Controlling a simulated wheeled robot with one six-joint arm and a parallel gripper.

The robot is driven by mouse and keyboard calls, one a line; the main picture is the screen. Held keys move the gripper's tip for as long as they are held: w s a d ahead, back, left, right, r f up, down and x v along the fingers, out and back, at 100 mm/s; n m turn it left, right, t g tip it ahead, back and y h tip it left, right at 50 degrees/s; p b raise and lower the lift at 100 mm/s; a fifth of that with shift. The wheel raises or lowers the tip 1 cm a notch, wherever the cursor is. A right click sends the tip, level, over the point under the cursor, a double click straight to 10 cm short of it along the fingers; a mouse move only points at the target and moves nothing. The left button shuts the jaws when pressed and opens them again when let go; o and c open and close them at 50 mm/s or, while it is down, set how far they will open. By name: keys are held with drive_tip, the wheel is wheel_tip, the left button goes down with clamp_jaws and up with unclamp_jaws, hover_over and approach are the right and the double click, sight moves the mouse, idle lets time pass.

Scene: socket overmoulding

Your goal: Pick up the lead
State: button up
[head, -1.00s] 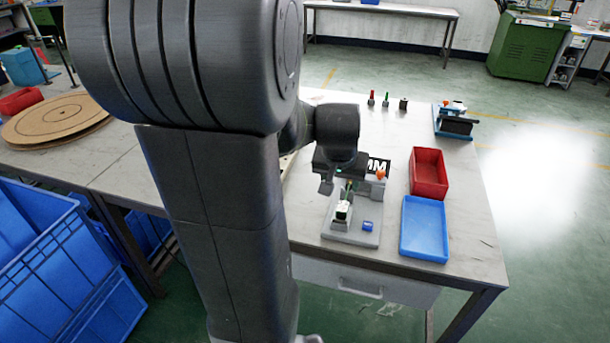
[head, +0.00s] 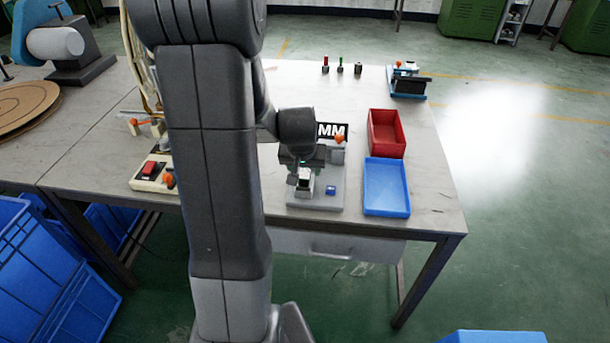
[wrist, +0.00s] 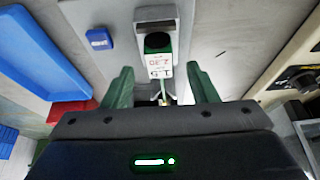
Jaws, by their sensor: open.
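My gripper (head: 303,168) is over the grey fixture plate (head: 328,205) on the bench. In the wrist view my gripper (wrist: 158,70) has its two green fingers wide apart. A white labelled block with a dark, green-edged top (wrist: 160,66) stands on the plate between the fingertips, with a gap on each side. A thin pale strand (wrist: 162,93), perhaps the lead, shows between the fingers below the block. Its lower part is hidden by the gripper body. In the head view the block (head: 304,187) is partly covered by my gripper.
A small blue block (head: 331,190) lies on the plate. A blue tray (head: 408,187) and a red bin (head: 371,128) stand to the right. A red-button box (head: 150,169) and a blue-based device (head: 408,96) are also on the bench.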

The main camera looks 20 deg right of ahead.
drive_tip(key=shift+x, duration=1.1)
drive_tip(key=shift+c, duration=0.4)
drive_tip(key=c, duration=1.1)
drive_tip(key=shift+o, duration=0.2)
drive_tip(key=shift+r, duration=0.1)
